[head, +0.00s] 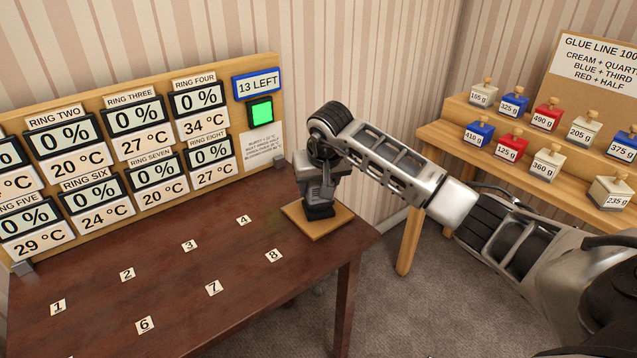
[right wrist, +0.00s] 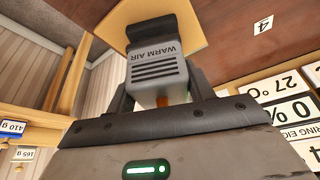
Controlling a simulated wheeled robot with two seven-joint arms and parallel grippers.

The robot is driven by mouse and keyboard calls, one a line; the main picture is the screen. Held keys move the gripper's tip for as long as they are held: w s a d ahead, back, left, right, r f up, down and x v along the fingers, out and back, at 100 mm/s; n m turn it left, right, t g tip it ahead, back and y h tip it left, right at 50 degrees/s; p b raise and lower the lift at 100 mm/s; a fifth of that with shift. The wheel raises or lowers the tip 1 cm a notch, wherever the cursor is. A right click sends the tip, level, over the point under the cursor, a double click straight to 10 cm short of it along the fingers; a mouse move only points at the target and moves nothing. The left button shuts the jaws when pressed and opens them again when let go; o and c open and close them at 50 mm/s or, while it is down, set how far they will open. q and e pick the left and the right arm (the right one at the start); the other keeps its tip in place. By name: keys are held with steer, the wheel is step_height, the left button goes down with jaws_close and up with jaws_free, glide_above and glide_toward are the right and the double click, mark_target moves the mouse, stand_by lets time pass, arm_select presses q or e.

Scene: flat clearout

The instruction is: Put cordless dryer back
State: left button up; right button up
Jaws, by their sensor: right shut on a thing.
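The cordless dryer is a grey block labelled WARM AIR with dark slots (right wrist: 158,68) in the right wrist view. Its dark end is at the light wooden pad (right wrist: 190,22). In the head view the dryer (head: 318,210) stands upright on or just over the pad (head: 327,229) at the dark table's right corner; I cannot tell whether it touches. My right gripper (head: 319,184) points down from above and is shut on the dryer, with one finger on each side of it in the right wrist view. My left gripper is not in view.
The dark table (head: 215,262) has numbered marks and open room left of the pad. A board of ring displays (head: 130,150) stands along its back, with a green-lit square (head: 260,110). At right, a wooden stepped stand (head: 505,150) holds several weighted blocks.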

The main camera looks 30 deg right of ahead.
steer(key=shift+r, duration=0.15)
steer(key=o, duration=1.3)
steer(key=shift+f, duration=0.2)
steer(key=shift+c, duration=0.2)
